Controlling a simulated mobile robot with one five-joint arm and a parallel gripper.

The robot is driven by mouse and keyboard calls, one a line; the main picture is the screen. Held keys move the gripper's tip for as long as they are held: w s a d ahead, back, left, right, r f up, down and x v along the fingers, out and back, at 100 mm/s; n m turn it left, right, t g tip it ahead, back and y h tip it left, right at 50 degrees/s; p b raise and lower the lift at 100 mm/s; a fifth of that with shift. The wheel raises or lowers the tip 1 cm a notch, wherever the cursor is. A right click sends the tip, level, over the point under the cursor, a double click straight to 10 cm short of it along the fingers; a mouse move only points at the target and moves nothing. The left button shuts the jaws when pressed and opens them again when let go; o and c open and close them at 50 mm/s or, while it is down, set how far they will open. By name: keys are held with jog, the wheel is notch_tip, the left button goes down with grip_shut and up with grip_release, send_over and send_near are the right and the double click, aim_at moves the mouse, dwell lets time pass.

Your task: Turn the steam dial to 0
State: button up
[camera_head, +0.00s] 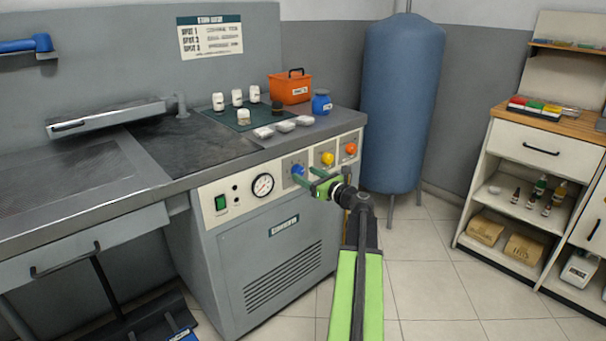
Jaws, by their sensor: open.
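The grey machine's control panel carries a blue knob (298,170), a yellow knob (327,159) and an orange knob (350,149) in a row. Their labels and any 0 marks are too small to read, so I cannot tell which is the steam dial or where it points. My green gripper (308,176) is open in front of the panel, its fingertips close to the blue knob, to its right and below. Whether they touch it I cannot tell. A round gauge (262,186) sits left of the knobs.
A green switch (221,203) sits at the panel's left. Bottles, white blocks and an orange box (289,88) stand on the worktop above. A blue tank (401,100) stands behind, right of the machine. The tiled floor (440,285) on the right is clear before the shelf unit (528,190).

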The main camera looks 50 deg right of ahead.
jog(key=shift+w, duration=1.15)
jog(key=shift+c, duration=0.4)
grip_shut()
